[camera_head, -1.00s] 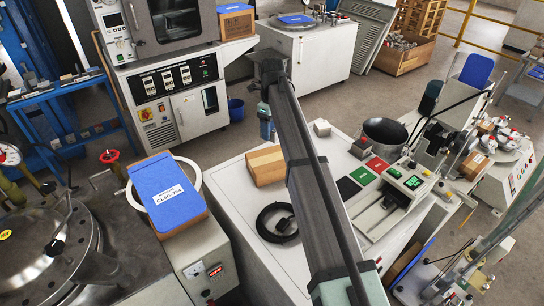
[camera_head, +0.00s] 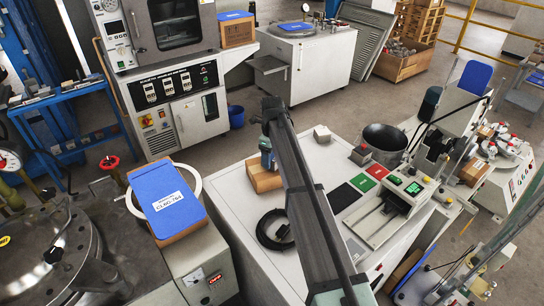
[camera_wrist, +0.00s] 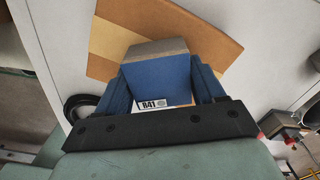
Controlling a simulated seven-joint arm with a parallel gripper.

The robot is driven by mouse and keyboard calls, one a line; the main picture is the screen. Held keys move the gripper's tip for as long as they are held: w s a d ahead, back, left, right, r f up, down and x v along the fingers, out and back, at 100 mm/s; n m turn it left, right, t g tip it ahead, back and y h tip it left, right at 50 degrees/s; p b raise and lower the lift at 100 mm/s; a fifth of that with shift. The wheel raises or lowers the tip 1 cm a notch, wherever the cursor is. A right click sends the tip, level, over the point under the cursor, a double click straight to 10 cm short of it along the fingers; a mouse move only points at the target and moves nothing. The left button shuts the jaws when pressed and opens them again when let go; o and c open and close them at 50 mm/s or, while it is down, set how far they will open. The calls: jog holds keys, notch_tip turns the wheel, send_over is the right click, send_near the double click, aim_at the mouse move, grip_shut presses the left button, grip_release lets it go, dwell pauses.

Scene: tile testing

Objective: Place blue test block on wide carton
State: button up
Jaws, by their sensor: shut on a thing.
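My gripper (camera_wrist: 162,80) is shut on the blue test block (camera_wrist: 158,70), which has a blue face, a grey-brown end and a white "B41" label. The wide cardboard carton (camera_wrist: 215,42) lies behind the block in the wrist view, with a paler tape band across it. In the head view the carton (camera_head: 262,181) sits on the white bench, with my gripper (camera_head: 267,159) over its top. My arm hides part of the carton and the block there. I cannot tell whether the block touches the carton.
A blue-topped box (camera_head: 166,200) stands to the left.

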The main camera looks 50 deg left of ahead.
aim_at(272, 155)
jog(key=shift+f, duration=0.1)
jog(key=o, duration=1.3)
jog(key=shift+o, duration=0.2)
notch_tip(272, 155, up, 12)
